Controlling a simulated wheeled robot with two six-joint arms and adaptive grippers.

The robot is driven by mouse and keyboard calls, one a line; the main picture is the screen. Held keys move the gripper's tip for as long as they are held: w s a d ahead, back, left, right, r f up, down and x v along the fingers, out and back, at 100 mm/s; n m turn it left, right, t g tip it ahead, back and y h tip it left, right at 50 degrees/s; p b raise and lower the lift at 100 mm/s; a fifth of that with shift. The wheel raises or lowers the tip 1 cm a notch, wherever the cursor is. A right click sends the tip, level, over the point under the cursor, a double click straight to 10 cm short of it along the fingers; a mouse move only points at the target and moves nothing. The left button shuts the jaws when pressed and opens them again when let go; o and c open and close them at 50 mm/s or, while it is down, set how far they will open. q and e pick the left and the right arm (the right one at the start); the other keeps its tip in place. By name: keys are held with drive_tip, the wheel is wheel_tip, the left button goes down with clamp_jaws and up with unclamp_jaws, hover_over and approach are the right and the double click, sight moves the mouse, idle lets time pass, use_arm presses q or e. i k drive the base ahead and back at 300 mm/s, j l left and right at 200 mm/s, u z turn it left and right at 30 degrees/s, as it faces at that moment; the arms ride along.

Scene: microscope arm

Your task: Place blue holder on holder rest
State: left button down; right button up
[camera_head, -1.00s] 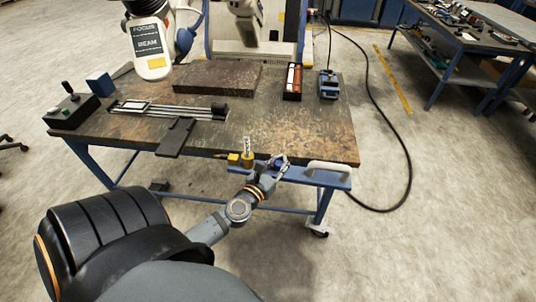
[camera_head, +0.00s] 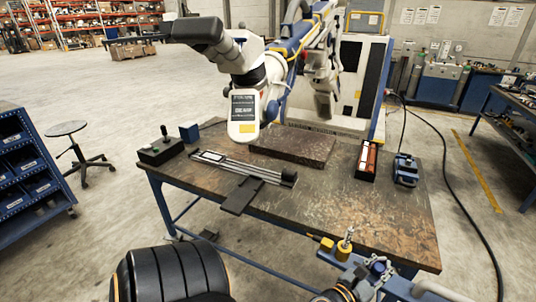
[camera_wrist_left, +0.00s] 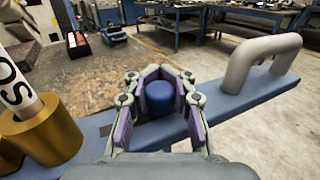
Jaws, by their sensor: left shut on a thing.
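The blue holder (camera_wrist_left: 160,98) appears in the left wrist view as a round, blue, upright piece between the fingers. My left gripper (camera_wrist_left: 158,84) is shut on it, with purple-padded fingers on both sides. In the head view my left gripper (camera_head: 378,273) is low at the right, at the table's front edge, with the blue holder (camera_head: 380,266) small between its fingers. The holder is over a blue ledge (camera_wrist_left: 245,93); whether its base touches the ledge is hidden. I cannot tell which part is the holder rest. My right gripper is not in view.
A brass holder (camera_wrist_left: 42,130) with a white labelled piece stands close left of the gripper. A pale handle (camera_wrist_left: 262,50) rises from the ledge to the right. The microscope head (camera_head: 243,115) hangs above the table (camera_head: 310,195), whose front right is clear.

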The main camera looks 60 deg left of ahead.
sight(237, 200)
drive_tip(key=j, duration=0.55)
drive_tip(key=k+j+z, duration=0.1)
drive_tip(key=j, duration=0.4)
drive_tip(key=k+j, duration=0.15)
drive_tip(key=j, duration=0.4)
drive_tip(key=j+z, duration=0.1)
drive_tip(key=j, duration=0.4)
drive_tip(key=k+j+z, duration=0.1)
drive_tip(key=j, duration=0.4)
drive_tip(key=k, duration=0.1)
